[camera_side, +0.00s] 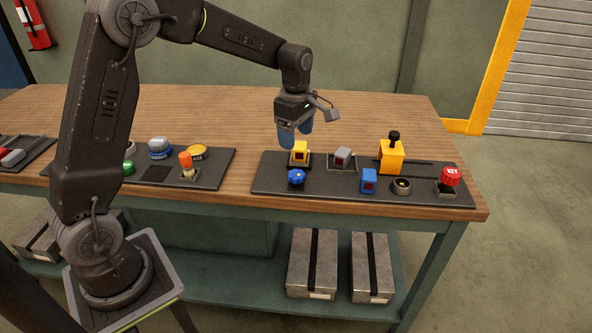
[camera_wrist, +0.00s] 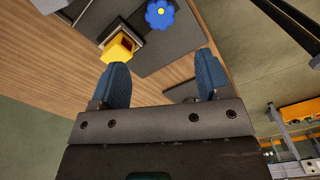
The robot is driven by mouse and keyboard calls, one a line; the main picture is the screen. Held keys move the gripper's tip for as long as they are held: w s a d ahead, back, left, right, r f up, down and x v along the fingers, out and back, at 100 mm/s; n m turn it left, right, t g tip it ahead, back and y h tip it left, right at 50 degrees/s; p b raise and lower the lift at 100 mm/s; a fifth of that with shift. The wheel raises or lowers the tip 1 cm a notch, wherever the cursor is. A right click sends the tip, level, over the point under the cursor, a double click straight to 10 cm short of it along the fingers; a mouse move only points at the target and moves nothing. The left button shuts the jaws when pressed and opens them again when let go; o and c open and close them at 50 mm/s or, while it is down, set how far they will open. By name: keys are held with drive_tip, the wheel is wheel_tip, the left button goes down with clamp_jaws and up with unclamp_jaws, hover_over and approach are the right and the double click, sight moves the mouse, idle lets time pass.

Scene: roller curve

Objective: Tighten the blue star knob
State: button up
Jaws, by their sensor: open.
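The blue star knob (camera_side: 296,177) sits at the front left of the right-hand dark panel (camera_side: 325,192). It has several lobes and a yellow centre, and it also shows at the top of the wrist view (camera_wrist: 160,14). My gripper (camera_side: 295,142) is above the back left part of that panel, behind the knob and apart from it. Its two blue fingers (camera_wrist: 162,84) are spread with nothing between them.
A yellow block with a red face (camera_side: 299,152) stands just behind the knob, close to my fingers. A grey block (camera_side: 343,158), a blue block (camera_side: 368,181), a yellow block with a black knob (camera_side: 392,155) and a red KEY button (camera_side: 449,178) share the panel.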

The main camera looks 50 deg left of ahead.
sight(296, 173)
wheel_tip(296, 173, down, 11)
drive_tip(key=shift+f, duration=0.15)
idle(0.4)
drive_tip(key=c, duration=0.9)
